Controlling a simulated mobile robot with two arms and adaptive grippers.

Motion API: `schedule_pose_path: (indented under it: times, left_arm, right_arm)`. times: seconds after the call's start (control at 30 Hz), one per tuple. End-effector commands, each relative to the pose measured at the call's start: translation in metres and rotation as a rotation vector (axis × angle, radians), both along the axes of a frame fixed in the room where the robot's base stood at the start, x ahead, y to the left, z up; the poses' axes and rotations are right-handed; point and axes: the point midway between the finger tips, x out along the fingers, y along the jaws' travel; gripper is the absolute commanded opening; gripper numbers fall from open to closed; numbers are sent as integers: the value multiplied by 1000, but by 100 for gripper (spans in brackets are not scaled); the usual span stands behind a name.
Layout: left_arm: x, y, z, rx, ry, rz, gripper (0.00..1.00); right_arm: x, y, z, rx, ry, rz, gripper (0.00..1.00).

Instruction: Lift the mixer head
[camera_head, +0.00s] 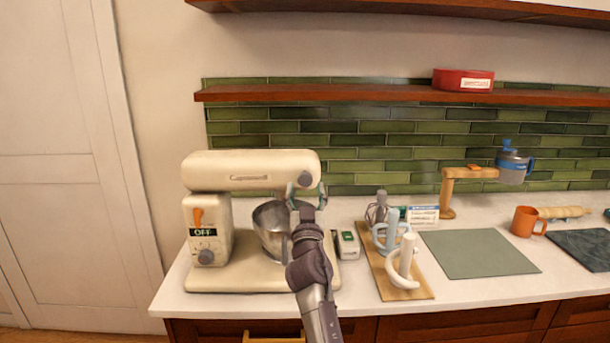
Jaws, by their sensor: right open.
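A cream stand mixer (208,223) stands at the left end of the counter. Its head (235,172) lies level over a metal bowl (268,232). An orange lever (198,216) and a label reading OFF are on its column. My right arm hides part of the bowl and base. My left gripper is not in view.
A wooden board (412,293) with mixer attachments stands right of the mixer, and a small white-and-green box (347,245) lies between them. A green mat (478,252) and an orange mug (523,221) are farther right. A wooden shelf (380,94) runs above.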

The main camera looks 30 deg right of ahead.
Motion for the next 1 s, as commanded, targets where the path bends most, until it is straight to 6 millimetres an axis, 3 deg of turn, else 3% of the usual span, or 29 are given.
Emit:
schedule_pose_path:
  times: [0.1, 0.3, 0.63, 1.0]
  left_arm:
    - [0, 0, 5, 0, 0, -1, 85]
    - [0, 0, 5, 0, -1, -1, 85]
    - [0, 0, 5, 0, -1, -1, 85]
    - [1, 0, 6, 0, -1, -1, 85]
  right_arm:
    - [16, -10, 10, 0, 0, -1, 63]
    - [31, -19, 15, 1, 1, -1, 63]
    - [34, -21, 16, 1, 1, 0, 63]
    - [34, -21, 15, 1, 1, 0, 3]
